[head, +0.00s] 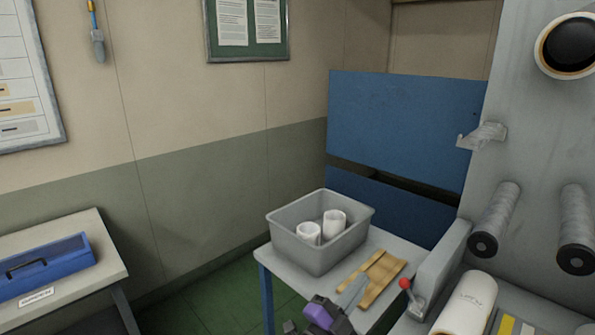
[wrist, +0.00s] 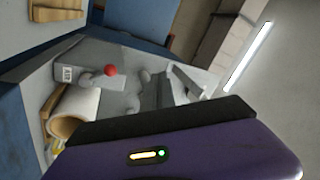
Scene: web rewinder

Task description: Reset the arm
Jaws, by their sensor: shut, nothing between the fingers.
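My gripper (head: 322,315) shows at the bottom edge of the head view as a purple and dark grey body, in front of the small table and left of the machine. Its lower part is cut off by the frame. In the wrist view its purple housing (wrist: 190,150) fills the bottom, with a dark bar along the top edge. It is shut and holds nothing. It appears apart from the things on the table.
A grey bin (head: 318,250) with white rolls stands on the table, beside a tan wooden piece (head: 380,278). The machine at right has a red-knobbed lever (head: 405,283), a white roll (head: 467,305) and protruding rollers (head: 497,220). A blue toolbox (head: 42,265) sits far left.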

